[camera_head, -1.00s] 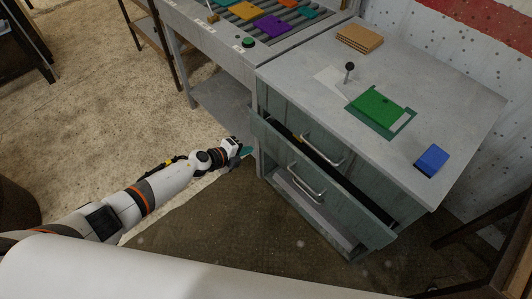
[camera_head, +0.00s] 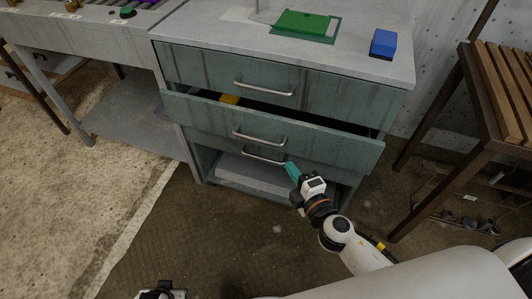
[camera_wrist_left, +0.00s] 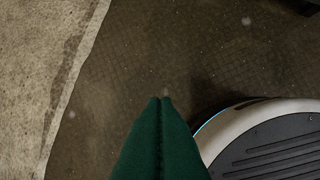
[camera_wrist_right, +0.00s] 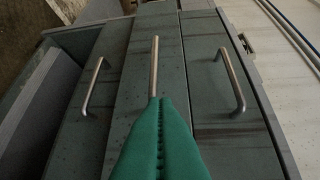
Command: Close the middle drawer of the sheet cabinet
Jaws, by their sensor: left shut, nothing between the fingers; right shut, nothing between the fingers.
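The grey-green sheet cabinet (camera_head: 180,62) stands ahead. Its middle drawer (camera_head: 330,143) sticks out, with a dark gap above its front and a yellow item (camera_head: 230,99) inside at the left. The drawer's bar handle (camera_head: 258,138) is in the middle of its front. My right gripper (camera_head: 290,167) is shut and empty, low in front of the cabinet, right of the lower handle (camera_head: 263,158). In the right wrist view its teal fingertips (camera_wrist_right: 160,100) overlap the end of the central handle (camera_wrist_right: 154,65); I cannot tell whether they touch. My left gripper (camera_wrist_left: 160,100) is shut and empty above the floor.
A green sheet (camera_head: 302,22) and a blue block (camera_head: 383,43) lie on the cabinet top. A slatted wooden bench (camera_head: 510,90) stands at the right. A grey table (camera_head: 120,115) with a lower shelf adjoins the cabinet's left. The floor in front is clear.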

